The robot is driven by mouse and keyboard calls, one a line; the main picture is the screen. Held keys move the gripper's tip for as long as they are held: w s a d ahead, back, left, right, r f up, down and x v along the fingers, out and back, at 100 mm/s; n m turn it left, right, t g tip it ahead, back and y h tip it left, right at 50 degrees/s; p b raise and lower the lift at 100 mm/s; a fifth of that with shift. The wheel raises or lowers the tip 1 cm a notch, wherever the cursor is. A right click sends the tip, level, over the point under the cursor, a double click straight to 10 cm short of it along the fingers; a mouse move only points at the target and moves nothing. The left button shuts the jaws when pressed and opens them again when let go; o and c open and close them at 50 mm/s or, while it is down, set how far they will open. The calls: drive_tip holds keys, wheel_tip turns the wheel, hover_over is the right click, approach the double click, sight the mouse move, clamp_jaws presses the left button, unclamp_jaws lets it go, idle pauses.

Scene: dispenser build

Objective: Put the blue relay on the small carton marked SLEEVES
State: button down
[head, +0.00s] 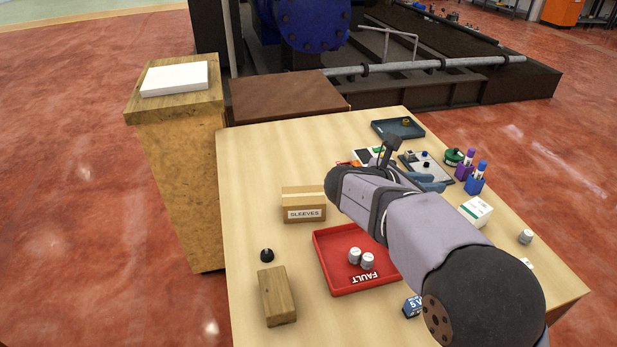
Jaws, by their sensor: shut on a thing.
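The small carton marked SLEEVES (304,203) stands on the wooden table, left of my arm, with its label facing me. My gripper (388,152) is beyond my forearm, to the right of the carton and apart from it in the picture. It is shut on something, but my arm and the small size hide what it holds. I cannot clearly make out the blue relay. A small blue block with white print (412,306) sits near the front, partly behind my arm; I cannot tell what it is.
A red FAULT tray (330,262) holds two grey-white cylinders. A wooden block (277,295) and a black knob (267,255) are at the left. Table left of the carton is clear.

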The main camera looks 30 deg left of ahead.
drive_tip(key=s+a+r+n+t+y+p, duration=0.1)
drive_tip(key=a+r+n+y+p, duration=0.1)
drive_tip(key=a, duration=0.4)
drive_tip(key=s+a+r+n+t+y+p, duration=0.1)
drive_tip(key=a+n+y+p, duration=0.1)
drive_tip(key=a, duration=0.5)
drive_tip(key=n+g+y, duration=0.1)
drive_tip(key=n+y, duration=0.6)
drive_tip(key=y, duration=0.1)
hover_over(309, 190)
drive_tip(key=f, duration=0.2)
drive_tip(key=shift+f+p, duration=0.8)
drive_tip(key=shift+f, duration=4.05)
drive_tip(key=shift+f+b, duration=0.25)
drive_tip(key=shift+b, duration=0.15)
drive_tip(key=c, duration=1.6)
unclamp_jaws()
drive_tip(key=shift+r, duration=0.1)
drive_tip(key=shift+r+p, duration=0.1)
drive_tip(key=shift+p, duration=0.2)
